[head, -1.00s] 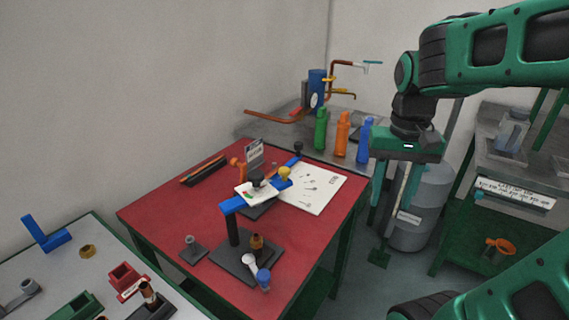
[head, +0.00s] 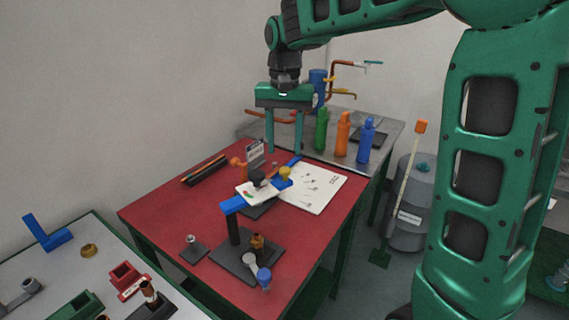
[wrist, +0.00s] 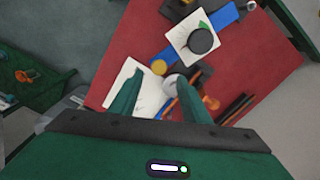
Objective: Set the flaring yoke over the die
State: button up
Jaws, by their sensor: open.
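A long blue bar (head: 233,204), which looks like the die's bar, lies raised on a black post above the red table. A white plate with a black round knob (head: 258,177) sits across its middle, and a yellow knob (head: 284,172) is beside it. I cannot tell for sure which part is the flaring yoke. My gripper (head: 284,152) is open and empty, pointing down over the table's far part. In the wrist view the fingers (wrist: 160,78) are spread, with a pale grey round part (wrist: 173,85) between and beyond them. Contact with it does not show.
Green, orange and blue bottles (head: 342,136) stand on the bench behind. A grey workbench (head: 60,262) is at front left.

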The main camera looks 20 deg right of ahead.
aim_at(286, 168)
jog(key=shift+f, duration=3.1)
grip_shut()
jog(key=shift+d, duration=0.15)
